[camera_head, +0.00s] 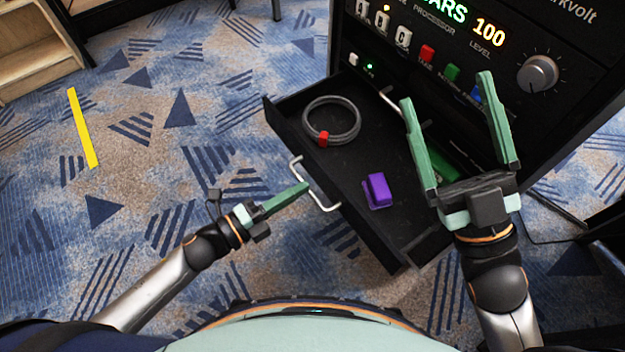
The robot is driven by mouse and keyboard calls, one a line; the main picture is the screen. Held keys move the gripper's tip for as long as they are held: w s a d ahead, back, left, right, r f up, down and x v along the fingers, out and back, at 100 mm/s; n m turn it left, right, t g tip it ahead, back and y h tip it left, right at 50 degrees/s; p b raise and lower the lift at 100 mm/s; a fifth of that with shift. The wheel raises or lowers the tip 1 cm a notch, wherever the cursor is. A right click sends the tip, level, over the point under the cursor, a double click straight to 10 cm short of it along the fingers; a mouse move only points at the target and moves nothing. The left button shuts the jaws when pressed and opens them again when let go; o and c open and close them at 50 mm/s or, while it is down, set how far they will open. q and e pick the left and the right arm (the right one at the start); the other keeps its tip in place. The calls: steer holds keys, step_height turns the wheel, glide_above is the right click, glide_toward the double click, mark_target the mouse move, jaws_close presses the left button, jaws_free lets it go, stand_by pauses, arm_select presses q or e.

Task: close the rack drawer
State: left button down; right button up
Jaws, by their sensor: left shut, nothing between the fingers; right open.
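The black rack drawer (345,195) is pulled out of the dark rack (570,110) and juts toward the left and front. A silver handle (313,187) is on its front face. My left gripper (304,187) is shut and empty; in the picture its fingertips overlap the drawer handle, and I cannot tell whether they touch it. My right gripper (445,90) is open, its two green fingers pointing up over the right part of the drawer, near the rack's face. It hides part of the drawer's right side.
In the drawer lie a grey coiled cable (357,120) with a red clip and a purple object (377,191). A green item (443,165) is partly hidden behind my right gripper. Yellow tape (82,128) marks the carpet. A wooden shelf (40,62) stands at upper left; the floor between is clear.

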mark_target(326, 174)
arm_select(q)
steer(key=shift+x, duration=2.05)
arm_select(e)
steer(key=shift+s+a+r+n+y, duration=0.15)
steer(key=shift+s+r+n+y, duration=0.85)
steer(key=shift+r+y, duration=0.2)
arm_select(q)
steer(key=shift+d, duration=0.1)
